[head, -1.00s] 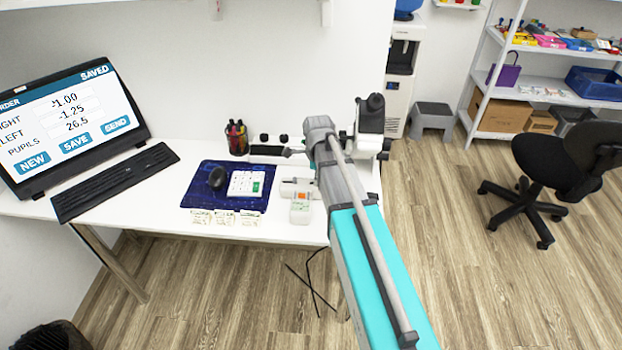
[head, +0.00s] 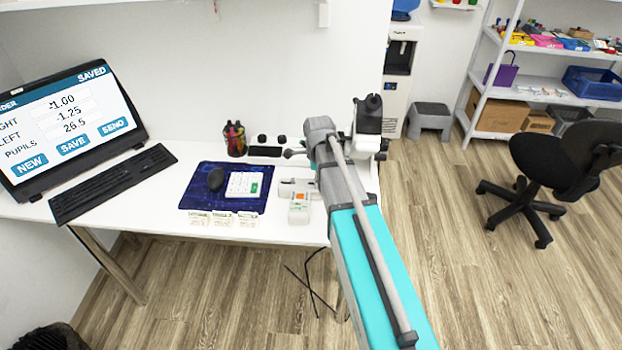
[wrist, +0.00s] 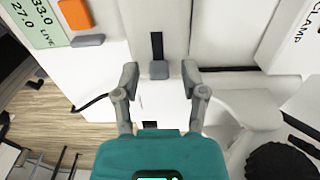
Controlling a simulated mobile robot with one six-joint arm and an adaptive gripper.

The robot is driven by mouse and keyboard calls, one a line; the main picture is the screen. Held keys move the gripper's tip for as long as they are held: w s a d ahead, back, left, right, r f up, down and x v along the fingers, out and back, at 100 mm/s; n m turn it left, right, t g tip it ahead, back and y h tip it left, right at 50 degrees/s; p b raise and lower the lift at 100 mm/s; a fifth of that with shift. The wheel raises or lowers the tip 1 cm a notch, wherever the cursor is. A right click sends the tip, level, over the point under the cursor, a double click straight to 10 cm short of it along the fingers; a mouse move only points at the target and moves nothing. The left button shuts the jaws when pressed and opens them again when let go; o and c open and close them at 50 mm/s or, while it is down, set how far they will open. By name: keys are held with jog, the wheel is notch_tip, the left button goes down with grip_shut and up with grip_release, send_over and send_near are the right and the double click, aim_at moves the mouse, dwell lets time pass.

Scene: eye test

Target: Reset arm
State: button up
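My arm reaches across the desk in the head view, and its links hide my gripper there. In the wrist view my gripper (wrist: 159,78) is open, with its two grey fingers apart. A small grey block (wrist: 158,70) at the end of a dark slot shows between the fingertips, with a gap on each side. It belongs to a white device; I cannot tell how far below the fingertips it lies. An orange button (wrist: 75,14) and a green display (wrist: 38,22) reading "33.0", "27.0" and "LIVE" are at the wrist view's upper left.
A laptop-like screen (head: 70,120) shows "SAVED" above a keyboard (head: 113,184). A blue mat (head: 195,192) holds a mouse and keypad (head: 243,185). A pen cup (head: 235,138) stands behind. A white part marked "CLAMP" (wrist: 303,35) is at the wrist view's right.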

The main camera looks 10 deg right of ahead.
jog(key=shift+s, duration=0.1)
dwell(0.4)
jog(key=shift+r, duration=0.1)
jog(key=shift+a+r+n+h+p, duration=0.3)
jog(key=shift+a+r+p, duration=0.15)
jog(key=shift+p, duration=0.1)
jog(key=shift+s+a+r+n+p, duration=0.3)
jog(key=shift+a, duration=0.1)
jog(key=s+a+r+n+p, duration=0.1)
jog(key=s+r+n+p, duration=0.2)
jog(key=s+n, duration=0.4)
jog(key=s+r+n+p, duration=0.4)
jog(key=s+n, duration=0.4)
jog(key=n, duration=0.5)
jog(key=shift+s+a, duration=0.25)
jog(key=shift+a, duration=0.15)
dwell(0.3)
